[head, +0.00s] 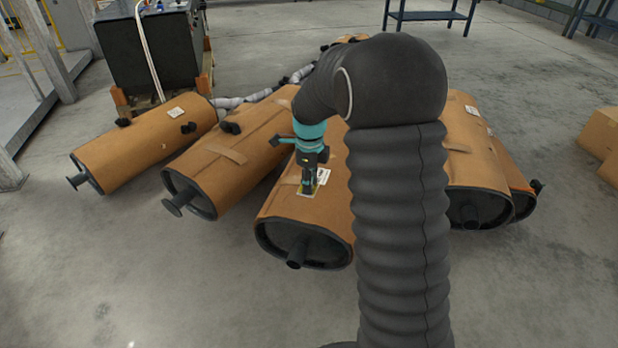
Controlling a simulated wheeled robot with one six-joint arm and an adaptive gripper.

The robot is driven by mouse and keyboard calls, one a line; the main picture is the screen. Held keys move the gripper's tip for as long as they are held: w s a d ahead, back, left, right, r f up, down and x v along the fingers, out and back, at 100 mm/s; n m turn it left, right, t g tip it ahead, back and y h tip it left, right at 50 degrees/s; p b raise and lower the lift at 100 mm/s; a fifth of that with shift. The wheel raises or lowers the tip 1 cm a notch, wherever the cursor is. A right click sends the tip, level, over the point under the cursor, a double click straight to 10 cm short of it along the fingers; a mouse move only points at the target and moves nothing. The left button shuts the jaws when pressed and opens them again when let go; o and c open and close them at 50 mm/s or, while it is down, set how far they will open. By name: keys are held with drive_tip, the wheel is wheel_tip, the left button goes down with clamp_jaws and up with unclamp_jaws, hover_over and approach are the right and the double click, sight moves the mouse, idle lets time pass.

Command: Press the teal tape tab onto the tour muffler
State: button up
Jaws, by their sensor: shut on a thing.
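My gripper (309,187) points down at the top of the middle muffler (285,205), near its front end. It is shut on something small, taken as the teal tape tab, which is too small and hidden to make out. A yellowish patch (306,193) shows on the wrap at the fingertips; I cannot tell whether the fingers touch it. A white label (324,175) lies just right of the fingers. No lettering is readable, so I cannot tell which muffler is the tour one. My arm hides part of the middle muffler.
Brown-wrapped mufflers lie on the concrete floor: one at far left (140,155), one left of middle (225,160), others at right (470,150). Cardboard boxes (600,135) sit at far right. The front floor is clear.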

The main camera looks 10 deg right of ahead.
sight(308, 209)
drive_tip(key=shift+a+f+b, duration=0.3)
drive_tip(key=shift+f+b, duration=0.25)
drive_tip(key=shift+f, duration=0.3)
drive_tip(key=shift+f+b, duration=1.6)
drive_tip(key=shift+f, duration=0.95)
drive_tip(key=shift+f, duration=0.3)
drive_tip(key=shift+r, duration=0.4)
drive_tip(key=shift+f, duration=0.55)
drive_tip(key=shift+r, duration=0.1)
drive_tip(key=shift+r+p, duration=2.4)
drive_tip(key=shift+r, duration=1.05)
